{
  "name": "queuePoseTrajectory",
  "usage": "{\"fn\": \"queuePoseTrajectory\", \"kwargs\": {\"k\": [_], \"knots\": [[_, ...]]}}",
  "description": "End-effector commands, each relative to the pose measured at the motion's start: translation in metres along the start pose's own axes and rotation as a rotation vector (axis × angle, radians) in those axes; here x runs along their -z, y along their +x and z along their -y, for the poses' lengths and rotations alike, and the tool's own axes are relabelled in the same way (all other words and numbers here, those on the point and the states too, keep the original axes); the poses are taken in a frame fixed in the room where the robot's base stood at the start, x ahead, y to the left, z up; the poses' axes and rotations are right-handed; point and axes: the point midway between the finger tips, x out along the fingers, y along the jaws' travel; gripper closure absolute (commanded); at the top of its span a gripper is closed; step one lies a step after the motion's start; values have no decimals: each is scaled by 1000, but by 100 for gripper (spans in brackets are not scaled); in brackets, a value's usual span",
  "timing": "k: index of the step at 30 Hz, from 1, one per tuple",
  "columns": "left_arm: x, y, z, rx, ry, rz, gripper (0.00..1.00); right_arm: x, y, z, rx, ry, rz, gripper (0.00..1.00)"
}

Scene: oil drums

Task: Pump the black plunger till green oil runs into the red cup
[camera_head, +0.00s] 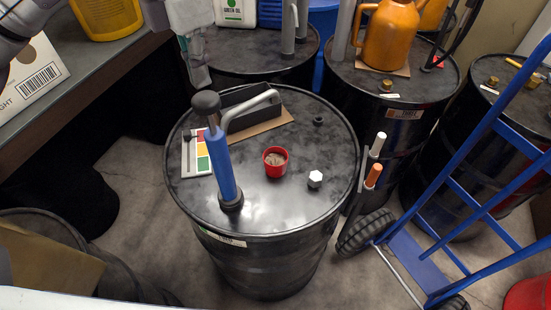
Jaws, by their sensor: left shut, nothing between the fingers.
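A blue hand pump (221,163) stands upright on the near black drum (320,205). Its black plunger (206,102) tops it, close to the blue body. A grey spout (250,108) bends out to the right from the pump top. The small red cup (275,163) sits on the drum lid; its inside looks brownish, and no green shows in it. I cannot tell whether the spout's end is right above it. My left gripper (199,76) is shut and empty, just above the plunger, with a small gap seeming to remain. My right gripper is not in view.
A colour chart (197,155), a white hex cap (315,179) and a dark panel (250,99) are on the same lid. More drums stand behind, one bearing an orange jug (390,36). A blue hand truck (468,195) stands at right, a shelf (90,55) at left.

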Motion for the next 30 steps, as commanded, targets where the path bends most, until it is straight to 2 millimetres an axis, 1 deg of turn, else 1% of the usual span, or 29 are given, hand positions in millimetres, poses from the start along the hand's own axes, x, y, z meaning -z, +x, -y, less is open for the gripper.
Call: {"fn": "queuePoseTrajectory", "kwargs": {"k": [6,9,11,21,24,30], "knots": [[0,1,0,0,0,0,100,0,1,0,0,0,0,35],[0,-3,0,0,0,1,100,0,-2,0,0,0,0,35],[0,-8,0,0,0,2,100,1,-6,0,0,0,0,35],[0,-48,0,-1,0,1,100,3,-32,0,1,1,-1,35],[0,-51,0,-1,0,1,100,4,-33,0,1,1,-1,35],[0,-49,0,0,0,1,100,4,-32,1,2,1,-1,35]]}}
